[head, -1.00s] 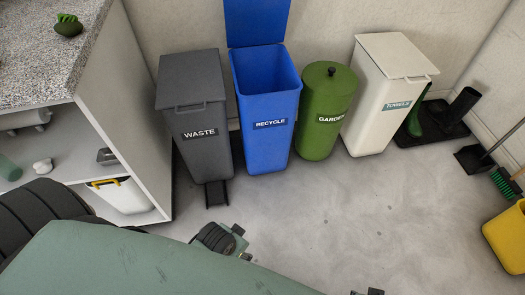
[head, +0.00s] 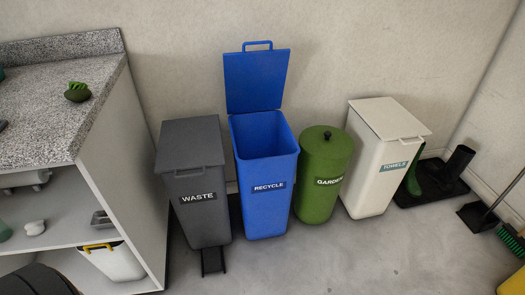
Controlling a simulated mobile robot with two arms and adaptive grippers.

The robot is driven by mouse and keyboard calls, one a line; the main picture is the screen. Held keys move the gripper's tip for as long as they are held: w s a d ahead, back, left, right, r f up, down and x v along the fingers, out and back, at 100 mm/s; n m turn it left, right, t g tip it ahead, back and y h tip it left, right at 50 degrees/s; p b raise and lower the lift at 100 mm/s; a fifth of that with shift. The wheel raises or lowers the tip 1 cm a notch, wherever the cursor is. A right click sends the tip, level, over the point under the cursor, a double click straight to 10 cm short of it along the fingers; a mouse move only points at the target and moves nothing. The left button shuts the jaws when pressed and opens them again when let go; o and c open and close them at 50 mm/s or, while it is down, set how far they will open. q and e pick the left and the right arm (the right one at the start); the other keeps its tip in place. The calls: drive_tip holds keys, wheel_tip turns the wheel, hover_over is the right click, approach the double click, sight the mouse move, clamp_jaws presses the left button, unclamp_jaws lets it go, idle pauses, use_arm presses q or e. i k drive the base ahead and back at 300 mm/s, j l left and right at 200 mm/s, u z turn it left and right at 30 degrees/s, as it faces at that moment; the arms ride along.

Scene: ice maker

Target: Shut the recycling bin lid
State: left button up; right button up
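The blue recycling bin (head: 266,202) stands upright on the floor against the wall, labelled RECYCLE, in the middle of the head view. Its blue lid (head: 255,83) is raised near vertical at the back, with a loop handle (head: 257,45) at its top edge. The bin's opening faces up and its inside shows. Neither of my grippers is in the head view.
A grey WASTE bin (head: 194,190) with a pedal stands close on the left, a green GARDEN bin (head: 324,180) close on the right, then a white TOWELS bin (head: 385,160). A speckled counter (head: 60,125) is at left. Floor in front is clear.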

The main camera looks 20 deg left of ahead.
sight(255, 81)
drive_tip(key=u, duration=1.15)
